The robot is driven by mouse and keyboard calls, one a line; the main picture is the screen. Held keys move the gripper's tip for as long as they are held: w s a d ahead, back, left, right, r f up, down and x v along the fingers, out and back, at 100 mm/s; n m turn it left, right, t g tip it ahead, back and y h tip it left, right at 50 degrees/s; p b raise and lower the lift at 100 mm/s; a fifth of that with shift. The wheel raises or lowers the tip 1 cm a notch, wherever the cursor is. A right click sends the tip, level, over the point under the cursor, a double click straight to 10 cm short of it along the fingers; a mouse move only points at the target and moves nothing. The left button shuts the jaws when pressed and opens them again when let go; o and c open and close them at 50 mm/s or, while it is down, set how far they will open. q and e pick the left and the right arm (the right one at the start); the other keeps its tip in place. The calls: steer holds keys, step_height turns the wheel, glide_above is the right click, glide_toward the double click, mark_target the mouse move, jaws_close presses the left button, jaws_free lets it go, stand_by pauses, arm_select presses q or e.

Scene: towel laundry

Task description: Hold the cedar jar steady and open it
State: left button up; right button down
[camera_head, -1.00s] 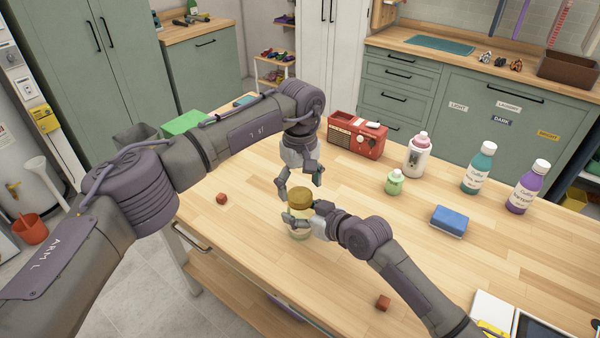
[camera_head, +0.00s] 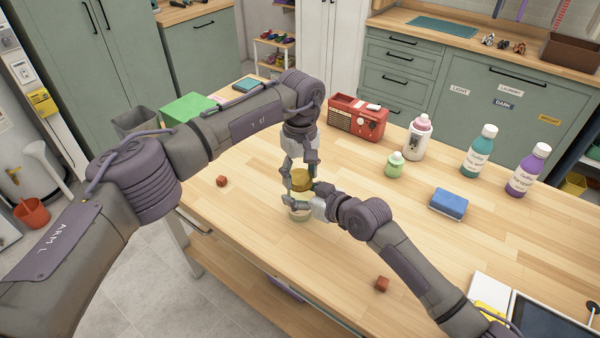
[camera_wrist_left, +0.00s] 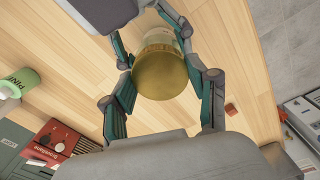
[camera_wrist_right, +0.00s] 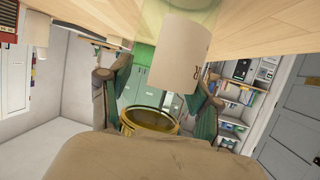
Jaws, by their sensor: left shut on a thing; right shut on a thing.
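The cedar jar (camera_head: 300,213) stands upright on the wooden table, a clear jar with a gold lid (camera_head: 301,178). My right gripper (camera_head: 303,204) is shut on the jar's body from the right side. In the right wrist view the jar's pale label (camera_wrist_right: 181,52) shows between the fingers, with part of its lettering, and the lid's rim (camera_wrist_right: 150,120) is in view. My left gripper (camera_head: 302,176) comes from above and is shut on the lid. In the left wrist view the lid (camera_wrist_left: 161,76) sits between its two fingers.
A red radio (camera_head: 357,118), a white bottle with pink cap (camera_head: 417,139), a small green bottle (camera_head: 395,165), teal (camera_head: 479,153) and purple (camera_head: 527,172) bottles and a blue sponge (camera_head: 449,203) stand to the right. Small red cubes (camera_head: 222,181) (camera_head: 382,284) lie left and front.

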arm_select(q)
steer(key=n, duration=0.3)
arm_select(e)
steer(key=shift+f, duration=0.15)
arm_select(q)
steer(key=n, duration=1.4)
steer(key=shift+n, duration=0.4)
steer(key=n, duration=1.8)
steer(key=shift+r, duration=0.1)
